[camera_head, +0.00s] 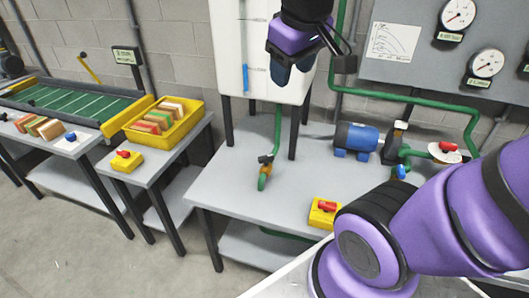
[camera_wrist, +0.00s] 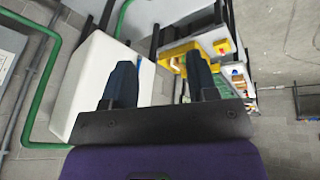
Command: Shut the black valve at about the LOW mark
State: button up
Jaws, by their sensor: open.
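A white tank (camera_head: 228,40) stands on legs above the middle table. Its gauge shows a blue column (camera_head: 245,78) whose top is close to a lower mark; the label is too small to read surely. A green pipe drops below the tank to a small fitting with a black handle (camera_head: 266,159), which looks like the black valve; its setting is unclear. My gripper (camera_head: 291,62) is open and empty, in front of the tank's right part, well above the valve. In the wrist view its two dark fingers (camera_wrist: 161,84) stand apart before the tank (camera_wrist: 92,85).
A blue motor (camera_head: 356,137) and a red-handled valve (camera_head: 447,147) stand on the table's right. A yellow box with a red switch (camera_head: 325,212) is at its front edge. Gauges (camera_head: 487,63) hang behind. A yellow crate of blocks (camera_head: 165,121) is left.

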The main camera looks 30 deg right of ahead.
jog(key=w+d+f+n+g+h, duration=0.25)
jog(key=w+f, duration=0.25)
jog(key=w, duration=0.6)
jog(key=n+g, duration=0.3)
jog(key=n, duration=0.8)
send_over(265, 156)
jog(key=a, duration=0.4)
notch_tip(265, 156, down, 32)
jog(key=f, duration=0.1)
jog(key=shift+t, duration=0.25)
jog(key=x, duration=0.9)
jog(key=shift+w+d+f, duration=0.25)
jog(key=shift+w+d, duration=0.1)
jog(key=shift+d, duration=0.15)
jog(key=shift+h, duration=0.25)
jog(key=c, duration=0.9)
